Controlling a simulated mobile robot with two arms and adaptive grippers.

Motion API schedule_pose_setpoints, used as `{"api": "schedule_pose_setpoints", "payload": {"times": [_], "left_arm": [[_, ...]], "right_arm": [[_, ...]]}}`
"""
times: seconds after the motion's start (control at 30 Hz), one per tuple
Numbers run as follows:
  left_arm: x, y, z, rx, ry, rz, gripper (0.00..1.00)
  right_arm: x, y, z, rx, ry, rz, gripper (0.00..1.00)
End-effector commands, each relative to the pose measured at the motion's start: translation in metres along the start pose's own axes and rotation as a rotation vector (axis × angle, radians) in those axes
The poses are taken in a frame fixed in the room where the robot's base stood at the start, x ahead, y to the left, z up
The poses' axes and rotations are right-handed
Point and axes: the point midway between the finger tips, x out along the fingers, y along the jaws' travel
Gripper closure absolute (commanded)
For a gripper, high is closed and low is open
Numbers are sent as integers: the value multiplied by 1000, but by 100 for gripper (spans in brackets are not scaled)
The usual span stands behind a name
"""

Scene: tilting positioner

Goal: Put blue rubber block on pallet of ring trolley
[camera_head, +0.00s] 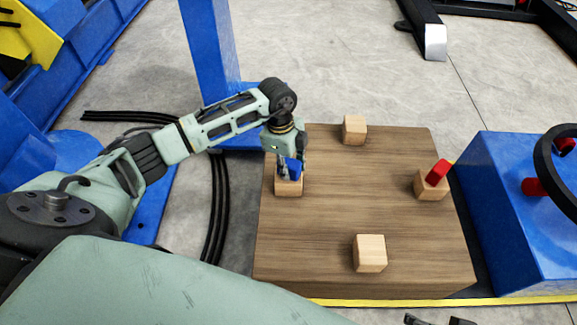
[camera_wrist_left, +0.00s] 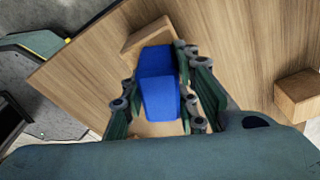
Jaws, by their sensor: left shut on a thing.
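The blue rubber block (camera_head: 294,167) is between the fingers of my left gripper (camera_head: 288,172), at the left edge of a brown wooden pallet (camera_head: 330,215). The gripper points down and is shut on the block. A pale wooden cube (camera_head: 288,188) is directly under it; I cannot tell whether the block touches it. In the left wrist view the blue block (camera_wrist_left: 158,88) fills the space between the fingers, with a wooden cube (camera_wrist_left: 147,36) behind it. Two dark fingertips of my right gripper (camera_head: 440,320) show apart at the bottom edge, empty.
More wooden cubes stand on the pallet at the back (camera_head: 354,130), front (camera_head: 369,253) and right (camera_head: 430,187). A red block (camera_head: 437,173) sits tilted on the right cube. A blue post (camera_head: 210,50) rises behind the arm. A blue housing (camera_head: 515,200) stands at the right. The pallet's middle is clear.

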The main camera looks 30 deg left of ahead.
Motion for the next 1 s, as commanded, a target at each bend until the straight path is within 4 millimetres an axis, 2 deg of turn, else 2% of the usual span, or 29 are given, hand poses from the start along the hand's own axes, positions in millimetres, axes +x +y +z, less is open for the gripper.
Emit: {"api": "schedule_pose_setpoints", "payload": {"times": [0.17,0.2,0.37,0.73,0.87,1.0], "left_arm": [[3,0,0,0,0,1,100],[2,0,0,0,0,1,69],[2,0,0,0,0,1,55],[-2,0,0,0,1,-1,54],[-18,-1,0,1,1,-2,54],[-49,-1,0,0,0,-4,54]], "right_arm": [[1,0,0,0,0,0,32],[0,0,0,0,0,0,32],[0,0,0,0,0,0,32],[-1,0,0,0,1,0,32],[-6,0,-2,0,1,0,32],[-14,0,-5,0,1,0,32]]}}
